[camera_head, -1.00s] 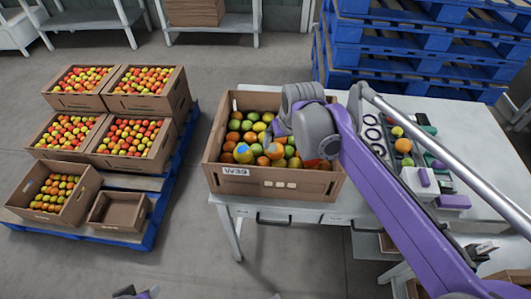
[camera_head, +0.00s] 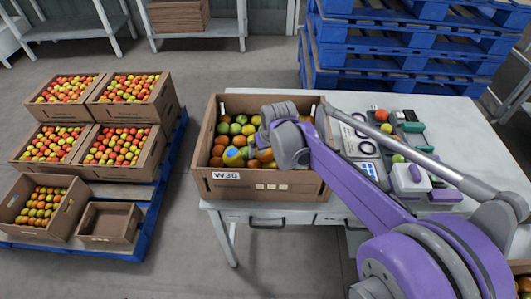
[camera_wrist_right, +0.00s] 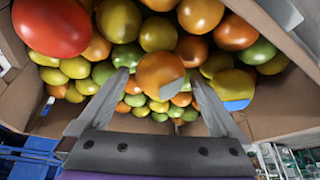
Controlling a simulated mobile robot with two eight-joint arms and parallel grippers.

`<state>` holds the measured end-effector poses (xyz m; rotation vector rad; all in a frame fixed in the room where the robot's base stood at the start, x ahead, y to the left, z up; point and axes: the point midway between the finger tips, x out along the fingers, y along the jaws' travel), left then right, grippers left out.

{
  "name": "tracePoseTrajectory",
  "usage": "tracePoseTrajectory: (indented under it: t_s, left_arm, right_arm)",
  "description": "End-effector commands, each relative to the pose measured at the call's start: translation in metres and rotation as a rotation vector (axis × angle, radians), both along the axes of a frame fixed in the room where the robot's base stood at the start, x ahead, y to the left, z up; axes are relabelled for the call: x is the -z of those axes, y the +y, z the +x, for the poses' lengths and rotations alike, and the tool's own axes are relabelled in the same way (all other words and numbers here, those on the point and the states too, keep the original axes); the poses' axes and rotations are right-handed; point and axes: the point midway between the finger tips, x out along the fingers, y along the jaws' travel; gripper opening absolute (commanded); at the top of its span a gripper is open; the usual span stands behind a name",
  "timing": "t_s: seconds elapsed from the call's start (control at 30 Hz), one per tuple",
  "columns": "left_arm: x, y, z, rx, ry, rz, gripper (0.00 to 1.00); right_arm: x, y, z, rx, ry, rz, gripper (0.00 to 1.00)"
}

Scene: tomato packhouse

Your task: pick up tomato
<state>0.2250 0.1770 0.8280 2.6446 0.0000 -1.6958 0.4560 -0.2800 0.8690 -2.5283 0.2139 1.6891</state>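The open-top cardboard crate marked W39 (camera_head: 290,187) stands on the table, filled with green, yellow and orange tomatoes. My right gripper (camera_wrist_right: 158,73) reaches down into it. In the right wrist view its two fingers are apart, with an orange tomato (camera_wrist_right: 160,80) between the tips in the picture. Small gaps show on both sides; contact and depth are unclear. A large red tomato (camera_wrist_right: 52,24) is at upper left, and a yellow one with a blue patch (camera_wrist_right: 231,86) at right. In the head view my wrist hides the fingers and the crate's right part. My left gripper is out of view.
The table (camera_head: 460,135) holds a red tomato (camera_head: 381,115) and a purple-and-white device (camera_head: 410,180) right of the crate. Filled crates and an empty box (camera_head: 108,222) stand on a blue pallet at left. Stacked blue pallets (camera_head: 400,50) are behind the table.

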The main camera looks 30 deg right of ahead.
Motion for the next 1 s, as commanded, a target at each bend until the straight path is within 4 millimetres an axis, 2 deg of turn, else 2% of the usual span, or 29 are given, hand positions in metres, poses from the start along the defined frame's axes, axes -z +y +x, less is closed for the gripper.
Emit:
tracePoseTrajectory:
  t_s: [0.03,0.27,0.3,0.57,0.67,1.0]
  left_arm:
    - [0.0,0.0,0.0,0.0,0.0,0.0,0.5]
    - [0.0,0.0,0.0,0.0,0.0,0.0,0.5]
    - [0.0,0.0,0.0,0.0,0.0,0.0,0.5]
    - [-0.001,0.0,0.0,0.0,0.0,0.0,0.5]
    - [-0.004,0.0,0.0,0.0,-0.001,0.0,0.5]
    - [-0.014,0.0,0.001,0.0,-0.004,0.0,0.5]
  right_arm:
    - [0.0,0.0,0.0,0.0,0.0,0.0,0.89]
    - [0.0,0.0,0.0,0.0,0.0,0.0,0.48]
    - [0.0,0.0,0.0,0.0,0.0,0.0,0.46]
    - [-0.005,0.0,0.0,0.0,0.0,0.0,0.46]
    - [-0.019,0.0,0.0,0.0,-0.001,0.0,0.46]
    - [-0.084,0.0,0.0,0.0,-0.001,0.0,0.46]
